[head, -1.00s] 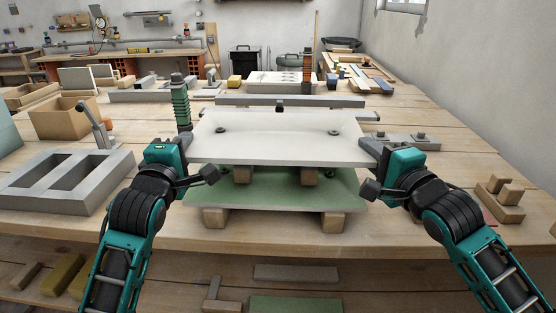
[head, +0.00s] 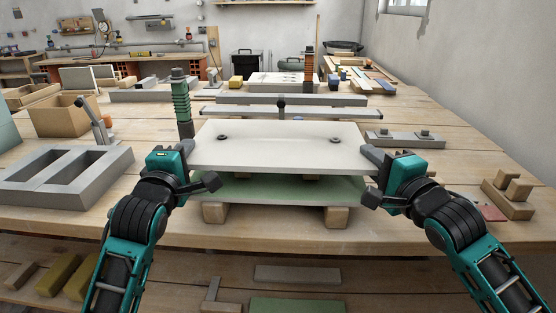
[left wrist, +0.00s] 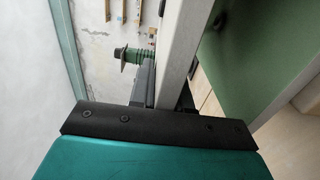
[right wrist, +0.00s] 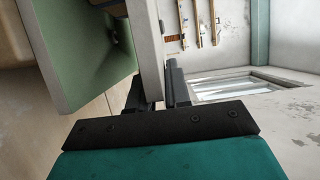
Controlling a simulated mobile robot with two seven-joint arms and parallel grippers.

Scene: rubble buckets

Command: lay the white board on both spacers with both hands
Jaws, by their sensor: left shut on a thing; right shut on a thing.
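The white board (head: 280,150), with two dark round fittings on top, is held about level above the green board (head: 270,190). My left gripper (head: 188,150) is shut on its left edge and my right gripper (head: 370,153) on its right edge. The white board's edge stands between the fingers in the left wrist view (left wrist: 186,45) and the right wrist view (right wrist: 147,45). The spacers are wooden blocks on the green board; only slivers, the left one (head: 240,176) and the right one (head: 312,177), show under the front edge. Whether the white board touches them I cannot tell.
Wooden blocks (head: 215,212) (head: 337,217) carry the green board near the bench's front edge. A green-ribbed post (head: 181,105) stands behind my left gripper. A grey frame (head: 60,178) lies at left, wooden blocks (head: 508,195) at right. A grey bar (head: 285,112) lies behind.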

